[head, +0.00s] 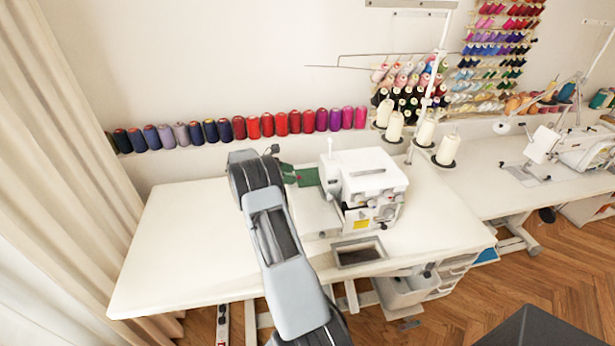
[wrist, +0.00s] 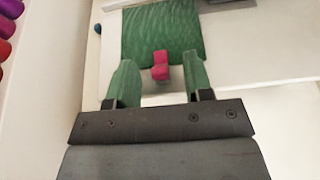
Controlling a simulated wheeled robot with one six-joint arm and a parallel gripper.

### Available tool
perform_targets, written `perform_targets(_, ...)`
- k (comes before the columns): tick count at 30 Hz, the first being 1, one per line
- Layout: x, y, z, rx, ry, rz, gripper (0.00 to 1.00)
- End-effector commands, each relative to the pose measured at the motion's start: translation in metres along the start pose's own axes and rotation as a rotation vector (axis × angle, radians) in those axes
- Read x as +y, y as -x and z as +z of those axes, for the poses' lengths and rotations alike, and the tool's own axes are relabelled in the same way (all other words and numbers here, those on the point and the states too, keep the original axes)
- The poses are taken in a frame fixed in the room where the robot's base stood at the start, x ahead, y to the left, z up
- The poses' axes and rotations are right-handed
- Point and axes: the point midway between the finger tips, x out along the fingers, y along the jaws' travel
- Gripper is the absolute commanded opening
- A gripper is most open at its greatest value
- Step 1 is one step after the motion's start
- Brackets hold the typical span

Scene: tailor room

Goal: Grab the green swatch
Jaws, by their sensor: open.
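The green swatch (head: 308,177) lies on the white sewing table, just left of the white overlock machine. In the wrist view the green swatch (wrist: 180,30) fills the top middle, with a small pink-red piece (wrist: 160,65) at its near edge, between my fingers. My gripper (wrist: 158,80) is open, its two green fingers apart, with nothing held between them. The fingertips point at the swatch's near edge. In the head view my gripper (head: 287,171) is at the swatch's left side, partly hidden behind my arm.
The white overlock machine (head: 370,185) stands close to the right of the swatch. A row of thread spools (head: 253,127) runs along the wall behind. The white table (head: 180,245) is clear on the left. An opening with a dark inside (head: 358,256) is at the table's front.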

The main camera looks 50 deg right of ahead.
Motion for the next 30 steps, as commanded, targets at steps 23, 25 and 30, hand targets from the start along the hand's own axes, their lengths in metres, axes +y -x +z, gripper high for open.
perform_targets(23,0.0,-0.0001,-0.0002,0.001,0.0,0.0,0.0)
perform_targets(25,0.0,-0.0001,-0.0002,0.001,0.0,0.0,0.0)
perform_targets(30,0.0,0.0001,0.0003,0.001,0.0,0.0,0.0)
